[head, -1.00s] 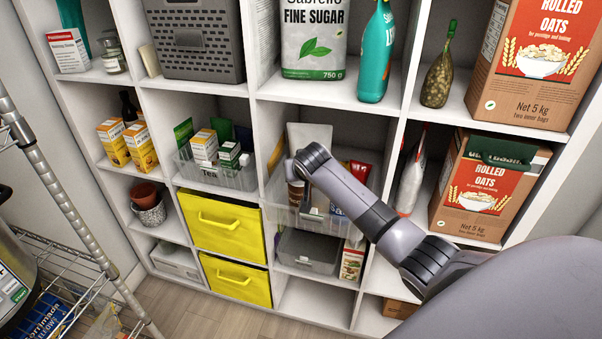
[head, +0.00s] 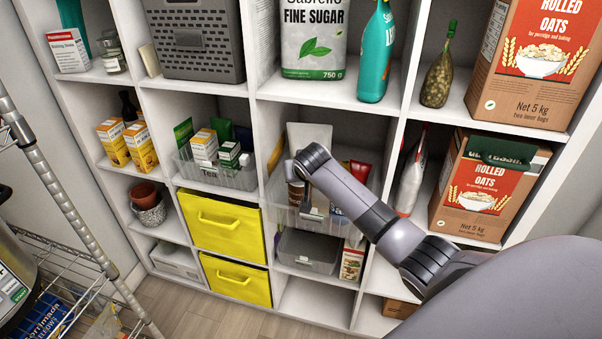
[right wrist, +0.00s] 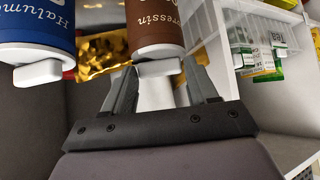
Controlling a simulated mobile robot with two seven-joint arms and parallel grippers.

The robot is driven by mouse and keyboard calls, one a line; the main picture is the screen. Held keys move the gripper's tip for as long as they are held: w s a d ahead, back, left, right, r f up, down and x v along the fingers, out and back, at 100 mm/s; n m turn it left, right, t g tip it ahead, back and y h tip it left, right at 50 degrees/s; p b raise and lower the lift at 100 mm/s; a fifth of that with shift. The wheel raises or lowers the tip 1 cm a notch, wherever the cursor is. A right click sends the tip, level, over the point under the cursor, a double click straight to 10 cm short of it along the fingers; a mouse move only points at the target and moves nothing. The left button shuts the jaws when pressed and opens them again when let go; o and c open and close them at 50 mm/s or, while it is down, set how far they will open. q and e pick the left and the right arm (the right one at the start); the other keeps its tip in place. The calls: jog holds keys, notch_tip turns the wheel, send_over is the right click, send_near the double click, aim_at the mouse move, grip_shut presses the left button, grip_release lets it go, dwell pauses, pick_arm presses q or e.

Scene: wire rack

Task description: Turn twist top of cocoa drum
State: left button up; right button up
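A brown drum (right wrist: 155,25) with a white lid and a bar-like white twist top (right wrist: 159,68) shows at the top of the right wrist view. Its label is only partly readable, so its contents cannot be confirmed; a brown container (head: 296,192) also shows in the bin in the head view. My right gripper (right wrist: 160,72) is open, its fingers apart on either side of the twist top. Whether they touch it cannot be told. In the head view my right arm mostly hides the gripper. My left gripper is not in view.
A blue drum (right wrist: 37,25) with its own white top (right wrist: 37,73) stands left of the brown one, near a gold packet (right wrist: 103,55). The clear bin (head: 285,218) sits in a shelf compartment. A tea bin (head: 236,181) and yellow drawers (head: 222,224) are to the left.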

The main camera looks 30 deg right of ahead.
jog(key=shift+o, duration=1)
jog(key=shift+f, duration=0.25)
jog(key=shift+s+a, duration=0.1)
jog(key=shift+s, duration=0.05)
jog(key=d+v, duration=0.1)
jog(key=v, duration=0.7)
jog(key=shift+r, duration=0.25)
jog(key=shift+a, duration=0.1)
jog(key=v, duration=0.7)
